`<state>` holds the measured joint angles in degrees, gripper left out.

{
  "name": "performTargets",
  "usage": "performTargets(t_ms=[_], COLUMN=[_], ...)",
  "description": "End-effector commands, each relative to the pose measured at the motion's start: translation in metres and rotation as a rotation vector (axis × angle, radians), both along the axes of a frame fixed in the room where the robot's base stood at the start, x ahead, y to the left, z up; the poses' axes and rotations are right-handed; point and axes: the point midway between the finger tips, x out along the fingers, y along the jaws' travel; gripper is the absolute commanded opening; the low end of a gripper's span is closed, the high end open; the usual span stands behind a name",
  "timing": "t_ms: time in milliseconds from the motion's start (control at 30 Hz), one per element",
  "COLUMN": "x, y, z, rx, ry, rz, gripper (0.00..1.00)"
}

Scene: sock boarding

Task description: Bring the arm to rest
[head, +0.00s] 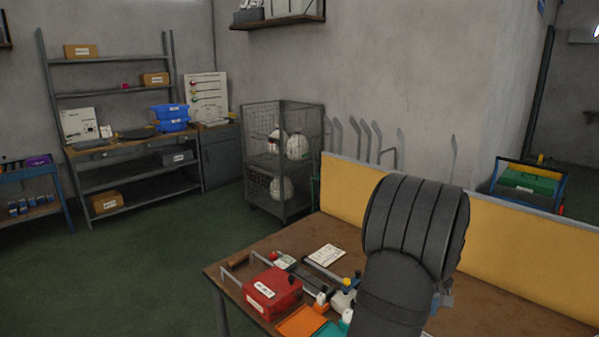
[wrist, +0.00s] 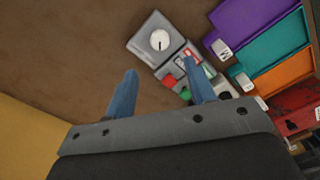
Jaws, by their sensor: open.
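My gripper (wrist: 160,68) is open in the wrist view. Its two blue fingers stand well apart with nothing held between them. They point over the brown table top (wrist: 70,45). A grey box with a round white dial (wrist: 155,38) lies just beyond the fingertips. A control box with red and green buttons (wrist: 171,80) shows beside and partly behind the right finger. In the head view my dark arm link rises over the table and hides most of the gripper.
Purple (wrist: 245,22), teal (wrist: 272,48) and orange (wrist: 285,78) trays lie right of my gripper. A red box (head: 272,292) stands at the table's left side. A yellow panel (head: 350,187) borders the back edge. The table left of the fingers is bare.

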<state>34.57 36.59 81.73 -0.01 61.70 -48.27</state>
Motion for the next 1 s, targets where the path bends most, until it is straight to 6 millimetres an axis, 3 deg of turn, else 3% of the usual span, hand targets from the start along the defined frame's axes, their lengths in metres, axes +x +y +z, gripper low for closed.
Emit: performTargets(t_ms=[200,433,633,1000], x=[-0.001,-0.001,0.0,0.0], y=[0.0,0.0,0.0,0.0], z=[-0.045,-0.079,-0.091,-0.091], rx=[0.002,0.001,0.0,-0.001], ry=[0.003,0.002,0.0,-0.001], rz=[0.0,0.0,0.0,-0.001], gripper=[0.5,0.5,0.5,0.5])
